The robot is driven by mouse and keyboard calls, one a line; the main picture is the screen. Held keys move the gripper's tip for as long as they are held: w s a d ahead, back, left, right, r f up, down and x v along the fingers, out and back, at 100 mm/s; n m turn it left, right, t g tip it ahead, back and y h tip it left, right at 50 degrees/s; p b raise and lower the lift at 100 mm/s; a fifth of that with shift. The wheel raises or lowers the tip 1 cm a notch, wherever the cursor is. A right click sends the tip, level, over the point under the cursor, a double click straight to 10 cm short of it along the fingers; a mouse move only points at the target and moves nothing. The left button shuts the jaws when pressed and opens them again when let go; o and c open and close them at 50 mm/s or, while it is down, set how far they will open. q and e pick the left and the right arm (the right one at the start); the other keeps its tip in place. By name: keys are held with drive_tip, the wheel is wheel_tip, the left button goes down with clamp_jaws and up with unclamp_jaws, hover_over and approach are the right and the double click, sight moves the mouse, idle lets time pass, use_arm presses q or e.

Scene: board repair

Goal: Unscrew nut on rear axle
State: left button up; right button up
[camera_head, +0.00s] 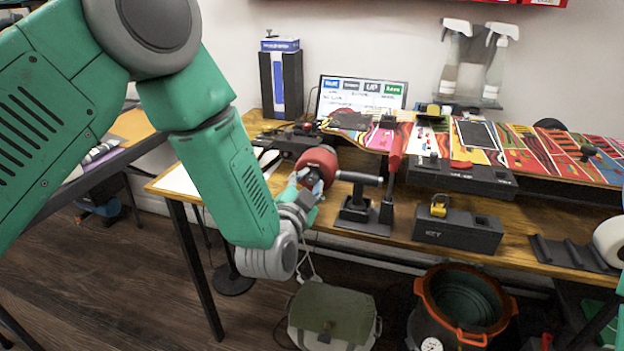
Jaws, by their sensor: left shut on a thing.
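A colourful skateboard deck (510,155) lies along the back of the workbench, with its left end near my left gripper. I cannot make out the rear axle or its nut. My left gripper (308,183) is at the bench's left front and is shut on a red and black rounded thing (318,160), which looks like a power tool. The gripper's fingers and wrist hide part of it. A dark grey horizontal cylinder (360,178) shows just right of it; I cannot tell whether they are joined. My right gripper is not in view.
A black holder (362,213) and an upright red-handled thing (396,150) stand just right of the gripper. A black KEY box (455,232) carries a small yellow padlock (438,206). A screen (360,94) stands behind. A bag (333,315) and an orange-rimmed pot (420,290) are below.

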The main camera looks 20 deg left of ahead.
use_arm(q)
drive_tip(key=n, duration=0.4)
drive_tip(key=shift+n, duration=0.9)
drive_tip(key=n, duration=0.3)
drive_tip(key=shift+a, duration=0.1)
drive_tip(key=n, duration=0.2)
drive_tip(key=shift+n, duration=0.4)
